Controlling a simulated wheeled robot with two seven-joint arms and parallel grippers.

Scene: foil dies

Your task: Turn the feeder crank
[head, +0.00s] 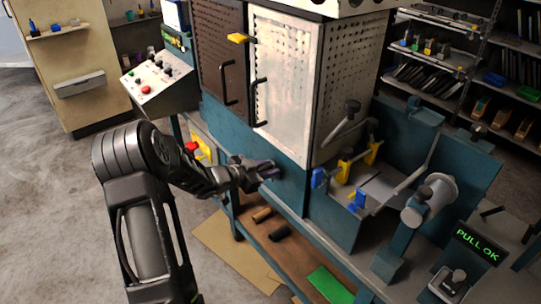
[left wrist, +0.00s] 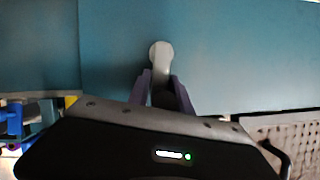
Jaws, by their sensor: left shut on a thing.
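The feeder crank (left wrist: 160,52) shows in the left wrist view as a pale grey lever with a rounded end, against the teal machine front. My left gripper (head: 267,170) is at that front panel, below the perforated doors; its fingers also show in the left wrist view (left wrist: 160,92). The fingers are shut on the crank, one on each side of it. In the head view the crank is hidden by the gripper. My right gripper is not in view.
A white perforated door (head: 290,75) with a dark handle is above the gripper. A control box (head: 158,82) with a red button stands at left. Blue and yellow clamps (head: 345,165) jut out at right.

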